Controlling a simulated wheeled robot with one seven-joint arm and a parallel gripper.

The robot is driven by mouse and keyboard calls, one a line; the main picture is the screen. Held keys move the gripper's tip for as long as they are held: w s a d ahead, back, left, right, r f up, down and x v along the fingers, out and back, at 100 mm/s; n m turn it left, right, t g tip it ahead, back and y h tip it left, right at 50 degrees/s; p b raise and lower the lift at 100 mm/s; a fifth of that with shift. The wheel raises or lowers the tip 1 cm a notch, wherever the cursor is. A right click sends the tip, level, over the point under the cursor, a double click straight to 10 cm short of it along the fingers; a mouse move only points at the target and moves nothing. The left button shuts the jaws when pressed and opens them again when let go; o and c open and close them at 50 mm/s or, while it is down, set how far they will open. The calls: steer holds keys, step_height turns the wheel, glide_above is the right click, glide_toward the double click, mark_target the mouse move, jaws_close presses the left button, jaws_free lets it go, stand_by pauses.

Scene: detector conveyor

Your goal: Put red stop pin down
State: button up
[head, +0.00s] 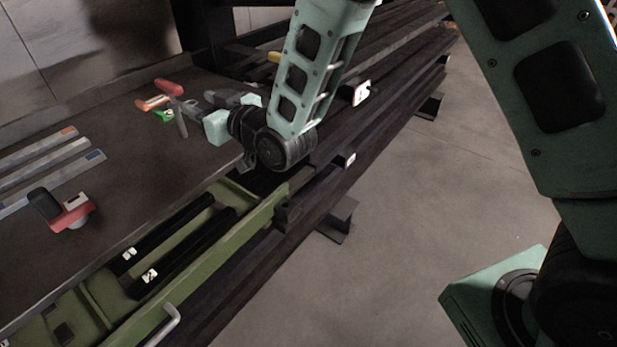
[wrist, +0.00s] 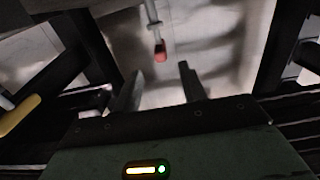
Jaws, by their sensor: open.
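My gripper (head: 196,108) is over the far part of the dark bench in the head view, its fingers partly mixed in sight with tools there. In the wrist view its two dark fingers stand apart with nothing between them (wrist: 160,82). A red-ended piece with a thin grey shaft (wrist: 160,50) shows beyond the fingertips, apart from them; it looks like the red stop pin. In the head view a red-handled piece (head: 169,87) lies by the fingers; I cannot tell whether it is the same one.
A red block with a black knob (head: 72,212) sits on the bench at left, near several grey bars (head: 50,160). A green tray (head: 225,240) holds two black rollers (head: 180,230). Dark rails run along the right, with open floor (head: 400,200) beyond.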

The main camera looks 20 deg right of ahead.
steer(key=s+d+g+h, duration=0.3)
steer(key=s+d+g, duration=0.2)
steer(key=s, duration=0.6)
steer(key=s+d+f+g+h, duration=0.1)
steer(key=s+d+g+h, duration=0.2)
steer(key=s, duration=0.9)
steer(key=s+d+f+g+h, duration=0.1)
steer(key=s+d+g+h, duration=0.2)
steer(key=s+d+g, duration=0.3)
steer(key=s+d, duration=0.1)
steer(key=s, duration=0.4)
steer(key=shift+s+f+n+g+h, duration=0.15)
steer(key=shift+s+n+g+h, duration=0.15)
steer(key=shift+g+h, duration=0.1)
